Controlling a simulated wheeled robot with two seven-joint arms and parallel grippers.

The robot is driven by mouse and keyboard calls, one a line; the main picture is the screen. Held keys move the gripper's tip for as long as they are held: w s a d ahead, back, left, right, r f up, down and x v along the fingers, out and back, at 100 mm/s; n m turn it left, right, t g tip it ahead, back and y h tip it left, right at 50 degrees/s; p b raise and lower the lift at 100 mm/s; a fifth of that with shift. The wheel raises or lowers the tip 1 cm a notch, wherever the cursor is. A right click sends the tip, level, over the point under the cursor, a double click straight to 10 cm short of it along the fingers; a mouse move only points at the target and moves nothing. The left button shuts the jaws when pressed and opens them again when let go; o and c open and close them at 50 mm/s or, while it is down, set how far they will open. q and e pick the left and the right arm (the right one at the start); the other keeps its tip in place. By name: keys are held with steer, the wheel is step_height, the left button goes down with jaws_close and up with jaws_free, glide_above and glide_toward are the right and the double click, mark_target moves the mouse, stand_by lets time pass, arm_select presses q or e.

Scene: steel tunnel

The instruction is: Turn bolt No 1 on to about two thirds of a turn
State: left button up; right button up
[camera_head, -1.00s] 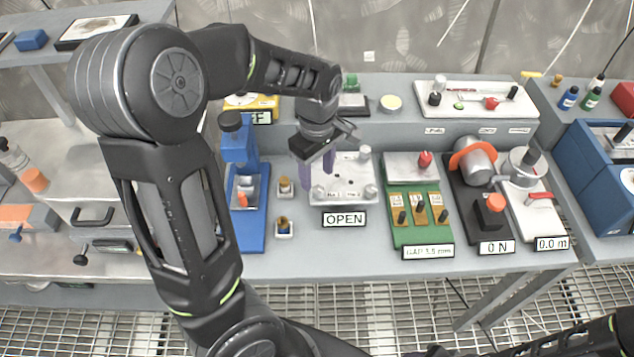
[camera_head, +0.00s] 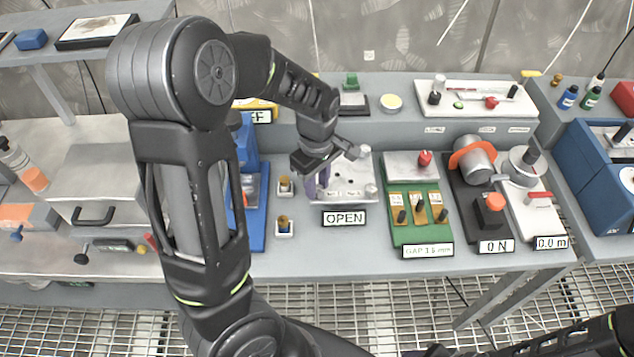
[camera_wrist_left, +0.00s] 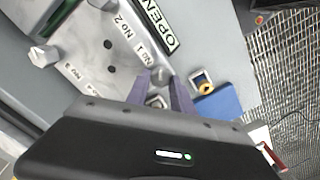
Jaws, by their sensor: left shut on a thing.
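The pale metal plate (camera_head: 347,182) stands on the bench behind the OPEN sign (camera_head: 344,218). In the left wrist view the plate (camera_wrist_left: 85,60) carries printed bolt numbers and dark holes. My left gripper (camera_head: 317,190) is lowered at the plate's front left corner, by the No 1 label (camera_wrist_left: 142,52). Its purple fingers (camera_wrist_left: 160,95) are shut on bolt No 1 (camera_wrist_left: 156,101), a small grey head partly hidden between them. Another bolt (camera_head: 371,191) stands at the front right corner, and one (camera_head: 365,152) at the back right. My right gripper is out of view.
Left of the plate are two small holders (camera_head: 284,228) with brass-coloured pieces and a blue stand (camera_head: 252,215), partly behind my left arm. Right of it is a green gauge board (camera_head: 419,225), then a black 0 N device (camera_head: 480,215).

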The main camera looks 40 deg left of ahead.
arm_select(q)
jaws_close()
steer(key=shift+m, duration=0.3)
steer(key=m+b, duration=0.1)
steer(key=m, duration=0.4)
steer(key=m+b, duration=0.1)
steer(key=m, duration=0.4)
steer(key=shift+w+d+m, duration=0.1)
steer(key=shift+m, duration=0.2)
steer(key=m+b, duration=0.1)
steer(key=m, duration=0.5)
steer(key=m+b, duration=0.1)
steer(key=m, duration=0.4)
steer(key=shift+d+m, duration=0.15)
steer(key=shift+m, duration=0.15)
steer(key=o, duration=0.7)
jaws_free()
steer(key=shift+c, duration=0.2)
